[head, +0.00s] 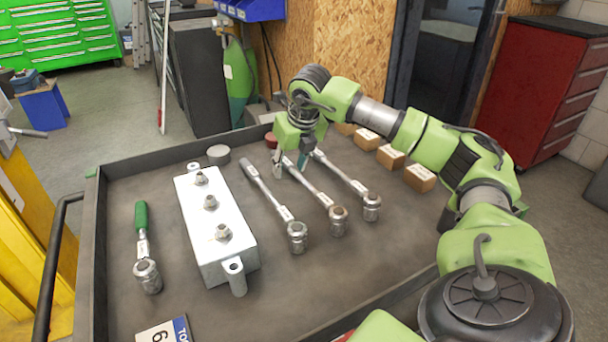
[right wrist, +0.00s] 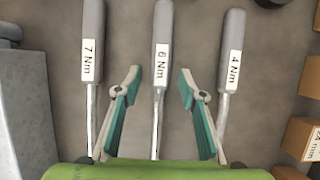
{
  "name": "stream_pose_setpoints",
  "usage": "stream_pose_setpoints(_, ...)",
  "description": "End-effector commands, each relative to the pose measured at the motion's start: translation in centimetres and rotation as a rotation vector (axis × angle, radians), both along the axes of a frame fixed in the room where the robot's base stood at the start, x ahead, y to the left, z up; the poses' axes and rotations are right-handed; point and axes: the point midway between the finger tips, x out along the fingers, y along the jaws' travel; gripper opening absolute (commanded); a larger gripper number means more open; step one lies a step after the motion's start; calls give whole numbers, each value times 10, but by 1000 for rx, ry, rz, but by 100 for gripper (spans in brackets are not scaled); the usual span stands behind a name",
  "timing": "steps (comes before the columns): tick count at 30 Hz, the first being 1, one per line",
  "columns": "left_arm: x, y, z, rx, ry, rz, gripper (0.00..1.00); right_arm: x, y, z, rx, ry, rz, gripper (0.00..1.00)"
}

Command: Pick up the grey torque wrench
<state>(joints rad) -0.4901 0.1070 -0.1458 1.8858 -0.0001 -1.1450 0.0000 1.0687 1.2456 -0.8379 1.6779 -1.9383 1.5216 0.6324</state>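Three torque wrenches with grey handles lie side by side on the dark tray table (head: 300,290). In the right wrist view their labels read 7 Nm on the left wrench (right wrist: 92,50), 6 Nm on the middle wrench (right wrist: 162,35) and 4 Nm on the right wrench (right wrist: 232,40). In the head view their sockets point toward me. My right gripper (head: 292,166) is open and empty over the middle wrench. In the wrist view its teal-padded fingers (right wrist: 158,88) are on either side of the 6 Nm wrench's shaft. My left gripper is not in view.
A green-handled wrench (head: 142,240) and a white metal block with bolts (head: 222,240) lie left. Small cardboard boxes (head: 390,157) line the right side. A card with a 6 (head: 160,334) is at the front. The table front is mostly clear.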

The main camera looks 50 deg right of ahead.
Motion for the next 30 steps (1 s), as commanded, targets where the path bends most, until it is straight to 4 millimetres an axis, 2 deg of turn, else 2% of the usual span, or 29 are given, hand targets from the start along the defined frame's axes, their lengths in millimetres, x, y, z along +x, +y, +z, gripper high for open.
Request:
stream_pose_setpoints(4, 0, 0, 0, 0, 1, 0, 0, 0, 0, 0, 0, 0, 0, 38)
stream_pose_setpoints(8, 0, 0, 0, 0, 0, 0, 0, 0, 0, 1, 0, 0, 0, 4)
stream_pose_setpoints(9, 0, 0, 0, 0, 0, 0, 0, 0, 0, 1, 0, 0, 0, 0)
stream_pose_setpoints(23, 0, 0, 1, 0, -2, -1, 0, 1, 0, 9, 1, -5, 0, 0)
stream_pose_setpoints(25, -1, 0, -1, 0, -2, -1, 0, 1, 0, 16, 1, -5, 0, 0)
stream_pose_setpoints(29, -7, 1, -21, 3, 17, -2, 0, 2, 0, 38, 1, -8, 0, 0)
stream_pose_setpoints(30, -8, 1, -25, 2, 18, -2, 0, -2, 7, 45, 0, -7, 4, 0)
